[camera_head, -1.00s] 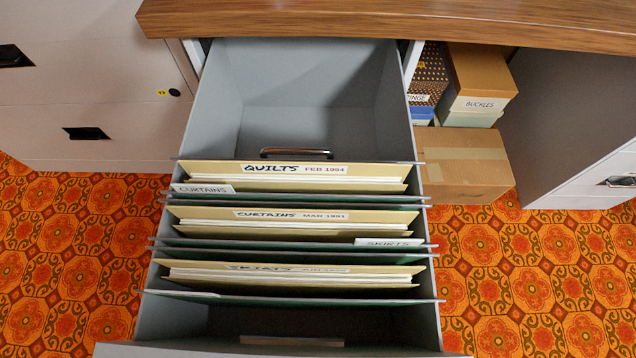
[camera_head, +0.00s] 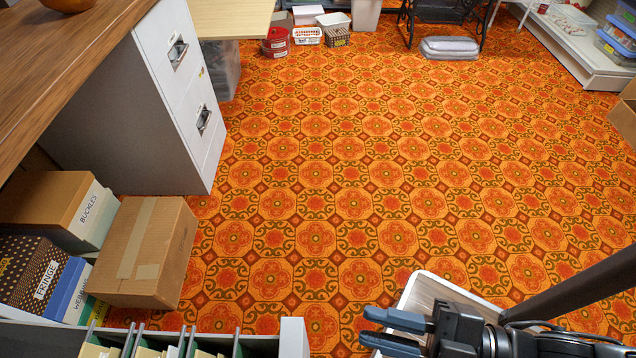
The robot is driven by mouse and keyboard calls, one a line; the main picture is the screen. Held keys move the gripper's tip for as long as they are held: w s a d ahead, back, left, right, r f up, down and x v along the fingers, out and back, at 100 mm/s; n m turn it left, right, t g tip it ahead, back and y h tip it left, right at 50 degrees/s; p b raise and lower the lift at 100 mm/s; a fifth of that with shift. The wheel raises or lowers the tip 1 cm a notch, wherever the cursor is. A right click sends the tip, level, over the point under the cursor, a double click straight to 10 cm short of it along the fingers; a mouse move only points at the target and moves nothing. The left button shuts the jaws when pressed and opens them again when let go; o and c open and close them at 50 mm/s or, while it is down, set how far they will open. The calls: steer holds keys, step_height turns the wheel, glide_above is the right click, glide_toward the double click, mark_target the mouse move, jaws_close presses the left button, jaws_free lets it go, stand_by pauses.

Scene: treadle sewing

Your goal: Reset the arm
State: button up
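My gripper (camera_head: 367,326) is at the lower right of the head view, with its blue-grey fingers pointing left. The two fingers are apart with a gap between them, and I see nothing held.
The drawer holds hanging folders (camera_head: 190,348), mostly cut off below. A cardboard box (camera_head: 145,255) and labelled boxes (camera_head: 50,208) sit at left. A grey file cabinet (camera_head: 150,105) stands under the wooden top (camera_head: 75,55). Patterned floor (camera_head: 400,180) is clear in the middle.

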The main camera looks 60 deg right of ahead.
steer(key=d+r+m+g+h, duration=0.1)
steer(key=d+r+m+h, duration=0.5)
steer(key=m, duration=0.4)
step_height(320, 180, up, 23)
steer(key=y+p, duration=0.1)
steer(key=p, duration=2.3)
steer(key=shift+a+y, duration=0.3)
steer(key=shift+a, duration=0.1)
